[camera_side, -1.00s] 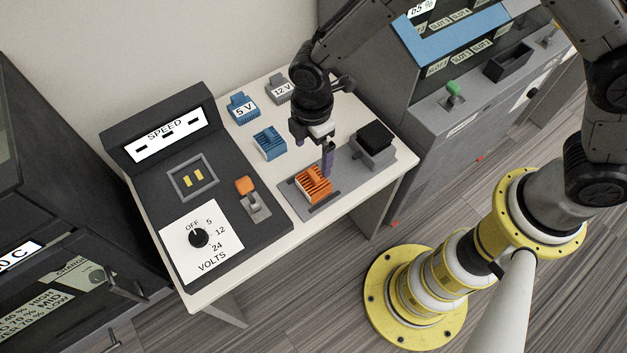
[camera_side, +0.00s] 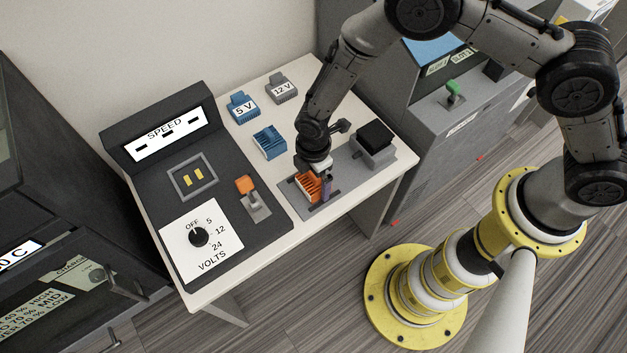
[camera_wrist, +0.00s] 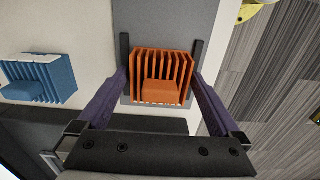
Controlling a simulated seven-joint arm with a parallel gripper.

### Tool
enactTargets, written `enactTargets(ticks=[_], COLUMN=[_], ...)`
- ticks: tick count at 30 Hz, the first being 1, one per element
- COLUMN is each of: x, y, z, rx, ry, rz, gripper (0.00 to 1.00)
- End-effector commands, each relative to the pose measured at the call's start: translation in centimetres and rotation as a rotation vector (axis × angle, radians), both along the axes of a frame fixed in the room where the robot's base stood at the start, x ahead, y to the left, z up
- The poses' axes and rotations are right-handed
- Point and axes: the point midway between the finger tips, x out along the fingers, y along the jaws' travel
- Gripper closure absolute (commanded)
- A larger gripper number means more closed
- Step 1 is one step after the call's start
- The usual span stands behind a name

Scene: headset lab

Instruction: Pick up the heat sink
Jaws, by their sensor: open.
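An orange finned heat sink (camera_side: 308,187) sits on a grey plate (camera_side: 330,200) near the table's front edge. In the wrist view the orange heat sink (camera_wrist: 161,92) lies centred between my purple fingers, with a raised block on its fins. My gripper (camera_wrist: 160,78) is open, one finger on each side, and clear contact is not visible. In the side view my gripper (camera_side: 318,188) is low over the orange heat sink and hides part of it. A blue finned heat sink (camera_side: 269,143) stands further back, also visible at the left in the wrist view (camera_wrist: 40,80).
A grey block with a black top (camera_side: 375,140) stands right of my gripper. Blue 5 V (camera_side: 243,107) and grey 12 V (camera_side: 281,90) blocks are at the back. A dark control panel (camera_side: 222,215) with a dial (camera_side: 199,236) and an orange-topped switch (camera_side: 246,186) is on the left.

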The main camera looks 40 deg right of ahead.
Motion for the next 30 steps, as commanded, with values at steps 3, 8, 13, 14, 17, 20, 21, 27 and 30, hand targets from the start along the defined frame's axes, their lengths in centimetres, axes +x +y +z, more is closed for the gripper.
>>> enactTargets(ticks=[3,8,13,14,17,20,21,27,30], x=[0.03,0.02,0.01,0.01,0.01,0.02,0.05,0.05,0.06], y=[0.05,0.05,0.04,0.04,0.04,0.05,0.06,0.07,0.07], z=[-0.27,-0.24,-0.22,-0.22,-0.21,-0.20,-0.17,-0.14,0.11], rx=[0.001,0.001,0.001,0.001,0.001,0.001,0.001,0.001,0.001], ry=[-0.001,-0.001,-0.001,-0.001,-0.001,-0.001,-0.002,-0.002,-0.002], rz=[0.000,0.000,0.000,0.000,0.000,0.000,0.000,0.000,0.000], gripper=[0.00,0.02,0.32,0.38,0.56,0.74,0.81,0.86,0.86])
